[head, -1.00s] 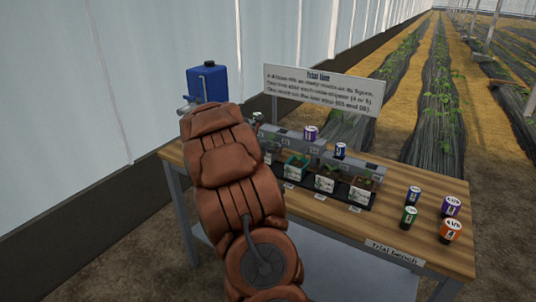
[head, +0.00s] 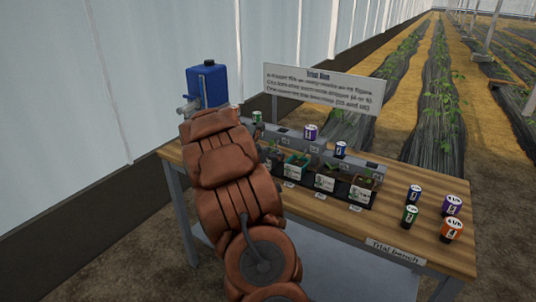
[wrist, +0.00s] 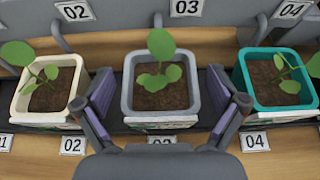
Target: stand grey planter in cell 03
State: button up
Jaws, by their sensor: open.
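The grey planter (wrist: 160,107) holds a green seedling in dark soil. It stands upright in the dark tray, in line with the 03 tags in the wrist view (wrist: 186,8); the front 03 tag is partly hidden by my gripper. My gripper (wrist: 160,105) is open, with one finger on the left and one on the right of the planter. Whether the fingers touch its walls is hard to tell. In the head view my arm hides most of this spot.
A white planter (wrist: 48,90) stands at 02 and a teal planter (wrist: 277,82) at 04, close to my fingers. The grey dripper rail (head: 300,143) runs behind. Several cans, such as the orange one (head: 451,231), stand at the bench's right. A blue tank (head: 207,86) stands at the back left.

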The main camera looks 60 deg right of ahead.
jog(key=shift+a+r, duration=0.1)
jog(key=shift+r, duration=0.1)
jog(key=shift+w+a+r, duration=0.1)
jog(key=shift+a+r, duration=0.1)
jog(key=shift+a, duration=0.1)
jog(key=s+a+r+m+g+y, duration=0.1)
jog(key=s+a+r+m, duration=0.15)
jog(key=a, duration=0.55)
jog(key=s+a+r+m, duration=0.2)
jog(key=s+a+r, duration=0.15)
jog(key=a, duration=0.45)
jog(key=s+a+f+m+y, duration=0.1)
jog(key=s+a+m+y, duration=0.3)
jog(key=a, duration=0.9)
jog(key=s+a+f+m+g+y, duration=0.1)
jog(key=s+a+m+y, duration=0.3)
jog(key=s+a, duration=0.6)
jog(key=s+a+f+m+g+y, duration=0.1)
jog(key=s+a+f+m+y, duration=0.2)
jog(key=a, duration=1.4)
jog(key=s+m, duration=0.3)
jog(key=s, duration=0.1)
jog(key=shift+a+y+p, duration=0.3)
jog(key=shift+a+y, duration=0.05)
jog(key=shift+y, duration=0.05)
